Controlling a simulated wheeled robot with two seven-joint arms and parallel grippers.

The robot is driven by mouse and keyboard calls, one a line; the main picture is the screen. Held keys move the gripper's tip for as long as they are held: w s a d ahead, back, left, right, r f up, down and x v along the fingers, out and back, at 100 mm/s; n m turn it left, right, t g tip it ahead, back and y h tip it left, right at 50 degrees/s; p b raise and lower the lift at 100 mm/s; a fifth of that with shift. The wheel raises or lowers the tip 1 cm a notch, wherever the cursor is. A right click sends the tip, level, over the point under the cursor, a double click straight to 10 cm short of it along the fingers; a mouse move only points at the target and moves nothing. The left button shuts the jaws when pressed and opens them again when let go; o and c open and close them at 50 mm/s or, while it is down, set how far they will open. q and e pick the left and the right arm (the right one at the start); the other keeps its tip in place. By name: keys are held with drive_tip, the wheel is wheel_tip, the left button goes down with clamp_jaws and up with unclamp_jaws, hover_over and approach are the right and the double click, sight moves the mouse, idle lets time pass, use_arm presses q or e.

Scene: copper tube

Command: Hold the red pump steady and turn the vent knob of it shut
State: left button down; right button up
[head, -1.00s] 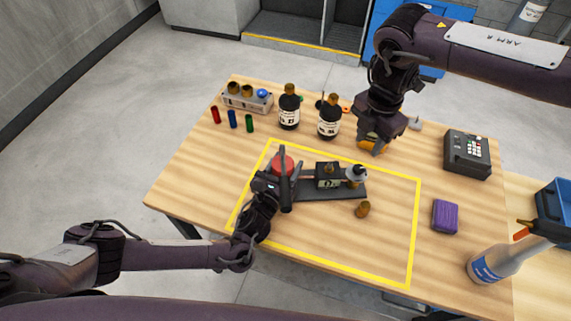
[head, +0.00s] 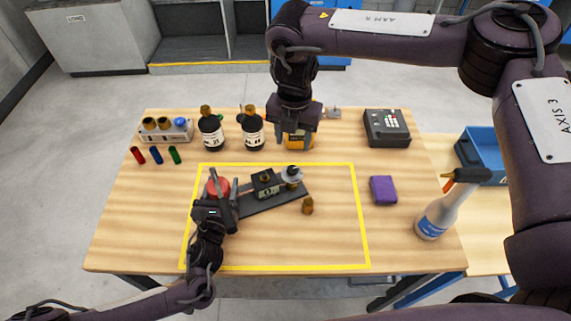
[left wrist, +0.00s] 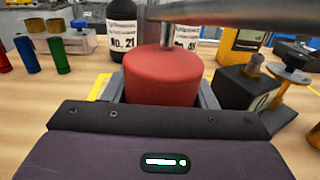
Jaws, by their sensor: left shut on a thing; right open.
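The red pump (head: 221,184) stands at the left end of a dark base plate (head: 268,201) inside the yellow outline. A grey lever crosses over its top. My left gripper (head: 214,200) is shut on the red pump; in the left wrist view the red body (left wrist: 165,80) sits between the fingers. On the same plate are a black block (head: 265,184) with a small brass-coloured top and a post with a dark round knob (head: 293,174); the knob also shows in the left wrist view (left wrist: 293,60). My right gripper (head: 296,141) is open and empty, above the back of the table, behind the plate.
A brass-coloured fitting (head: 307,206) stands just right of the plate. Two dark bottles (head: 212,134) and a yellow object (head: 299,144) stand behind it. A purple sponge (head: 383,190) and a spray bottle (head: 438,214) are at right. The front of the outline is clear.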

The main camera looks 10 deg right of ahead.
sight(293, 168)
wheel_tip(293, 168, down, 10)
drive_tip(key=n, duration=0.8)
drive_tip(key=shift+f, duration=0.15)
drive_tip(key=shift+c, duration=0.3)
drive_tip(key=c, duration=0.9)
